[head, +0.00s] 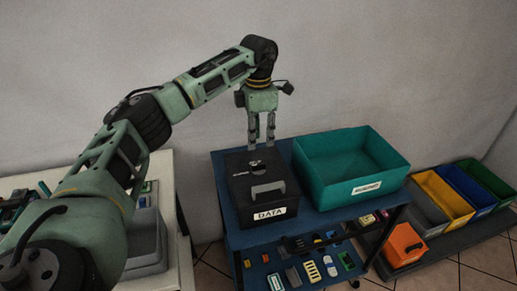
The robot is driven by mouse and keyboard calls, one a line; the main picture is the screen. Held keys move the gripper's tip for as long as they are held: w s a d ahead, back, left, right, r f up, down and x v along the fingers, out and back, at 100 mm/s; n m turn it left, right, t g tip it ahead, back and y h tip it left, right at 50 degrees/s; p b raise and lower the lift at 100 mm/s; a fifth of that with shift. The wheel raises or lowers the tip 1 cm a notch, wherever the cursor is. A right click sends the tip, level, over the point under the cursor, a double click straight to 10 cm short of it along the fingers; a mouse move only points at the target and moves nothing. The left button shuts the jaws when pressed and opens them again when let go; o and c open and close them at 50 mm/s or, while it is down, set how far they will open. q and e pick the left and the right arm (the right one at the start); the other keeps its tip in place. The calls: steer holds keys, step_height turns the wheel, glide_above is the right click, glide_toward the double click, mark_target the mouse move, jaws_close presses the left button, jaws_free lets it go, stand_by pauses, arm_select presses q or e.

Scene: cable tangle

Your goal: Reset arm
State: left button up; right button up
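My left arm comes in from the left and bends down at its wrist. My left gripper (262,142) points down above the back of a black box (262,188) labelled DATA. Its two fingers stand apart with nothing visible between them, so it is open and empty. The black box has a grey handle and stands on a blue table (236,240). Whether the fingertips touch anything cannot be told. My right gripper is not in view.
A teal bin (350,170) stands right of the black box. Several small parts lie on the lower shelf. Yellow (444,193), blue and green bins and an orange box (404,245) are at right. A white table (165,185) with a grey container (146,235) is at left.

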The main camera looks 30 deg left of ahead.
arm_select(q)
steer(key=shift+r, duration=0.9)
